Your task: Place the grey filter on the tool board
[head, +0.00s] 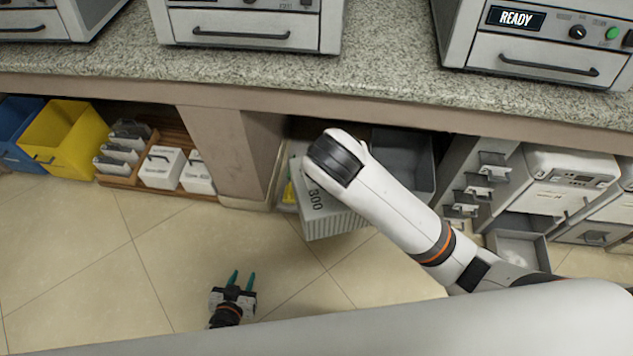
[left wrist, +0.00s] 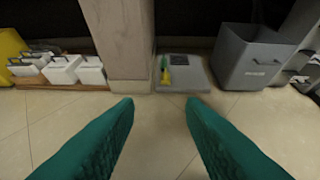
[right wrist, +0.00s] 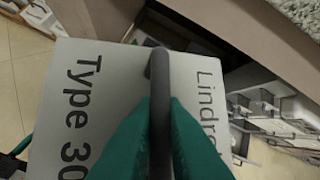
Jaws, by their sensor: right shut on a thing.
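The grey filter (head: 330,220) is a ribbed block with "300" on its top. It hangs under my right arm, in front of the shelf opening. In the right wrist view my right gripper (right wrist: 160,108) is shut on the dark handle of the filter (right wrist: 75,125), whose top reads "Type 30" and "Lindro". A flat grey board on the floor, likely the tool board (left wrist: 190,83), carries a yellow and green tool (left wrist: 165,70). In the head view the filter and arm mostly cover this board. My left gripper (head: 242,277) is open and empty above the floor.
A grey bin (left wrist: 250,60) stands right of the board, and a pillar (head: 235,150) left of it. White filters in a wooden tray (head: 120,182) and a yellow bin (head: 75,140) are further left. The counter (head: 385,70) overhangs the shelf. The front floor is clear.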

